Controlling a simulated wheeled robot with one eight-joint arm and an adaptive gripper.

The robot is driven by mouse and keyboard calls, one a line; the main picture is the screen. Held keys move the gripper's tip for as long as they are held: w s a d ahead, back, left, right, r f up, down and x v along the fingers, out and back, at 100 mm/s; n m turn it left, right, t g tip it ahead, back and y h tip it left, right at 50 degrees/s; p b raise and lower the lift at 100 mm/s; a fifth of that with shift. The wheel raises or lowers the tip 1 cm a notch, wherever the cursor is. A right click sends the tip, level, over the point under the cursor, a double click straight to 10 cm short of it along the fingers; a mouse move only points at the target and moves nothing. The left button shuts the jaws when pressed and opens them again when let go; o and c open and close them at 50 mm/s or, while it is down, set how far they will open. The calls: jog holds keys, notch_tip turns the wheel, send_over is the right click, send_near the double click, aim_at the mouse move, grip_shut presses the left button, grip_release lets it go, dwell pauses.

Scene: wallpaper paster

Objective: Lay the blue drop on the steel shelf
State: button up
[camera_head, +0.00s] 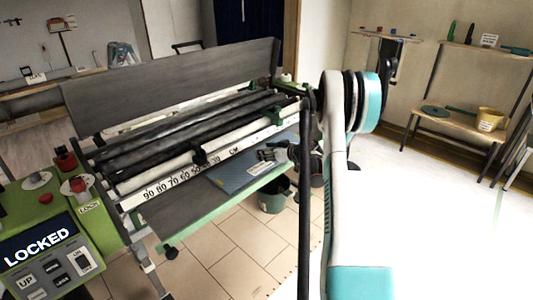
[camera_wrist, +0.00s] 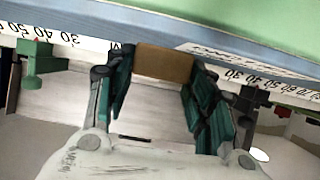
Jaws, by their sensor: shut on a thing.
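The blue drop (camera_head: 238,177) is a flat blue sheet with a white label, over the right part of a grey shelf, likely the steel shelf (camera_head: 172,217), along the machine's front. I cannot tell whether it rests on the shelf or hangs just above it. In the wrist view a blue band (camera_wrist: 190,30) crosses the top. My gripper (camera_head: 272,153) is at the drop's right, far end. In the wrist view my gripper (camera_wrist: 162,85) is shut on a brown block-like piece (camera_wrist: 165,63), which meets the blue band; whether they are joined is unclear.
The pasting machine has dark rollers (camera_head: 190,130) and a numbered white scale (camera_head: 175,181) behind the shelf. A control box reading LOCKED (camera_head: 38,248) stands left. A dark bucket (camera_head: 274,196) is below. A wooden shelf (camera_head: 455,131) with a yellow bucket (camera_head: 490,119) stands right.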

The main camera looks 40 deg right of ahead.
jog(key=shift+f, duration=0.15)
jog(key=o, duration=1.2)
jog(key=shift+c, duration=0.2)
jog(key=shift+r, duration=0.2)
jog(key=p+v, duration=0.4)
jog(key=v, duration=0.8)
jog(key=shift+f, duration=0.1)
